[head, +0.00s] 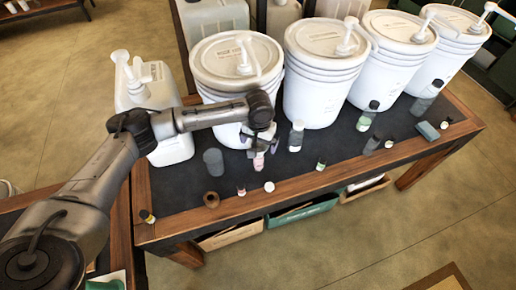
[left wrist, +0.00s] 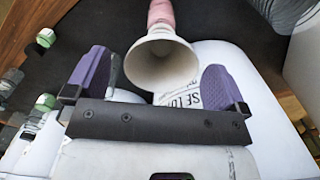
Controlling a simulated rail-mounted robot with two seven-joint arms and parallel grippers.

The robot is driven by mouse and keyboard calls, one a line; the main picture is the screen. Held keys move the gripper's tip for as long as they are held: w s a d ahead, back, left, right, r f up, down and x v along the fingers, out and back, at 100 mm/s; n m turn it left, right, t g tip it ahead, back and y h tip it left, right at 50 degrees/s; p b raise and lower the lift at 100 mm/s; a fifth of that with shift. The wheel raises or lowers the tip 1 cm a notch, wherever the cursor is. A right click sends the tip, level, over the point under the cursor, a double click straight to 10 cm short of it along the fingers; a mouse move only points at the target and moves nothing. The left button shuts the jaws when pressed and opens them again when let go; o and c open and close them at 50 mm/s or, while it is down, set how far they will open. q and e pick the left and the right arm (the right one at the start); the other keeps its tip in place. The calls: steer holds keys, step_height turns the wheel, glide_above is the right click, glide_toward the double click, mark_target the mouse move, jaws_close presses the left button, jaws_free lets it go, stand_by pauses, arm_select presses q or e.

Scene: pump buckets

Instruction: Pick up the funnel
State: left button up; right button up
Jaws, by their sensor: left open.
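The white funnel (left wrist: 158,60) shows in the left wrist view with its wide mouth towards the camera. Its narrow end meets a pink bottle (left wrist: 161,13); I cannot tell whether it is seated in it. In the head view the pink bottle (head: 259,161) stands on the dark table top, and the funnel is largely hidden by my left gripper (head: 259,138). My left gripper (left wrist: 157,66) is open, with its purple fingers apart on either side of the funnel's mouth in the picture. No grip on the funnel is visible. My right gripper is not in view.
White lidded buckets with pumps, such as this one (head: 325,72), line the back of the table (head: 180,196). A white jug (head: 165,110) stands at left.

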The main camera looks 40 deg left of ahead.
mark_target(259, 150)
arm_select(q)
steer(key=shift+a+f, duration=0.1)
steer(key=shift+f, duration=1.9)
steer(key=shift+c, duration=0.4)
steer(key=c, duration=0.9)
steer(key=shift+r, duration=0.1)
